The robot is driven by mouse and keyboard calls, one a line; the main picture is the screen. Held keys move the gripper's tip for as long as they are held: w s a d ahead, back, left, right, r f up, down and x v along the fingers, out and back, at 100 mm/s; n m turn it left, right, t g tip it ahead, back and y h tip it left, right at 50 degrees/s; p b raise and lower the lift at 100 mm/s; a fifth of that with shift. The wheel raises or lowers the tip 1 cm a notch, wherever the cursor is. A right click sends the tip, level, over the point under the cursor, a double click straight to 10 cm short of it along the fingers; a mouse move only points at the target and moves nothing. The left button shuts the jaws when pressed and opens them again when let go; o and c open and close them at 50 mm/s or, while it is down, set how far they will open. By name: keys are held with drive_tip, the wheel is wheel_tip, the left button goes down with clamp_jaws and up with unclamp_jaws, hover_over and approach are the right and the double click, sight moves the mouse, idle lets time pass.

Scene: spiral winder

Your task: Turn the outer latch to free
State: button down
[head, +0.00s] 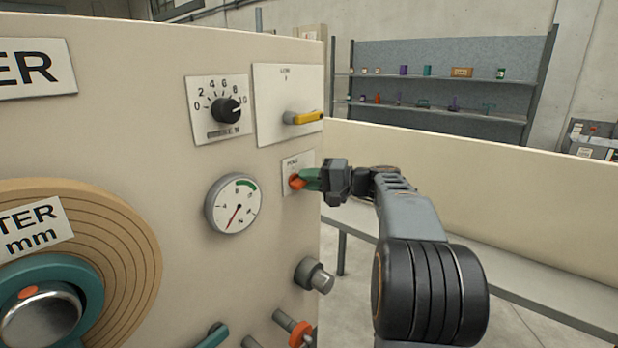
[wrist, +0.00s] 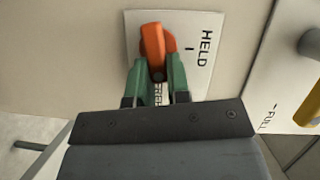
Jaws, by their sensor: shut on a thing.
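The outer latch is an orange knob (wrist: 153,45) on a small white plate (wrist: 200,62) marked HELD, with a partly covered word at the other end that looks like FREE. In the head view the orange knob (head: 296,182) sits on the cream panel near its right edge. My gripper (wrist: 160,72) has green fingers, one on each side of the knob's lower part, and is shut on it. In the head view my gripper (head: 310,181) reaches the plate from the right. The fingers hide part of the knob and the lettering.
A yellow-handled lever (head: 305,118) sits just above on its own plate. A black dial knob (head: 228,110), a round gauge (head: 232,204) and a grey cylindrical knob (head: 315,275) are nearby. A shelf (head: 435,108) stands far behind. A low cream wall (head: 470,185) runs right.

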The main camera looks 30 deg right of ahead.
drive_tip(key=shift+f+m+y, duration=0.15)
drive_tip(key=shift+m+y, duration=0.15)
drive_tip(key=shift+m, duration=0.7)
drive_tip(key=c, duration=1.1)
unclamp_jaws()
drive_tip(key=v, duration=1.4)
drive_tip(key=shift+a+f, duration=0.1)
drive_tip(key=shift+f, duration=0.2)
